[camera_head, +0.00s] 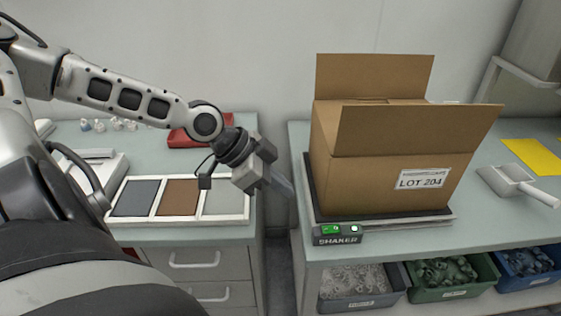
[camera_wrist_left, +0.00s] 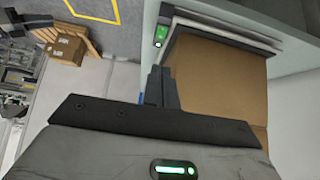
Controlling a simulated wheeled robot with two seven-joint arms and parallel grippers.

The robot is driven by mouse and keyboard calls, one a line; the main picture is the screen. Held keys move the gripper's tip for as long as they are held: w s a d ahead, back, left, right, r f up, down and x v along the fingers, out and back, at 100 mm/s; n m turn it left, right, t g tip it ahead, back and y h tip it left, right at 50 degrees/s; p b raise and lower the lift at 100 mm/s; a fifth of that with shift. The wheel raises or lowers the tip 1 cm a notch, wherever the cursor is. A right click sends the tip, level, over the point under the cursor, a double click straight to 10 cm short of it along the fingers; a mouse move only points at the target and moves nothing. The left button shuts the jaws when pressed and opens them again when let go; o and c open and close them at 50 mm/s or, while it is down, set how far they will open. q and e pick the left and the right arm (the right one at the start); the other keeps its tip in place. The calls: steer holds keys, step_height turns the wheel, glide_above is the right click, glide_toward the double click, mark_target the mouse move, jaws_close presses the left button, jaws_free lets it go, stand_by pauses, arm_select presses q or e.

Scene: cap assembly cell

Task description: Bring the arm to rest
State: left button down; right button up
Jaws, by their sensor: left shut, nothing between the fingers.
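My left arm reaches in from the left in the head view. My left gripper (camera_head: 283,188) hangs over the gap between the two benches, left of the open cardboard box, pointing down and right. It is shut and holds nothing. In the left wrist view its shut fingers (camera_wrist_left: 160,85) stand beside the box's shaker base. My right gripper is in neither view.
The open cardboard box (camera_head: 390,170) marked LOT 204 stands on the shaker (camera_head: 338,235). A tray with three panels (camera_head: 180,197) lies on the left bench. A scoop (camera_head: 515,182) and yellow sheet (camera_head: 533,156) lie right. Bins (camera_head: 453,277) of parts sit below.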

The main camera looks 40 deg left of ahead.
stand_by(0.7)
arm_select(q)
steer(key=s+d+f+n+t+y, duration=0.1)
steer(key=s+d+f+n+t, duration=0.1)
steer(key=d+f, duration=0.6)
steer(key=s+d+f+n+t+y, duration=0.1)
steer(key=s+d+f+n, duration=0.3)
steer(key=d+f, duration=0.4)
step_height(320, 180, down, 4)
steer(key=shift+s+d+f+t+y, duration=0.1)
steer(key=shift+s+d+t+y, duration=0.25)
steer(key=shift+s+t, duration=0.4)
steer(key=shift+s, duration=0.1)
stand_by(4.1)
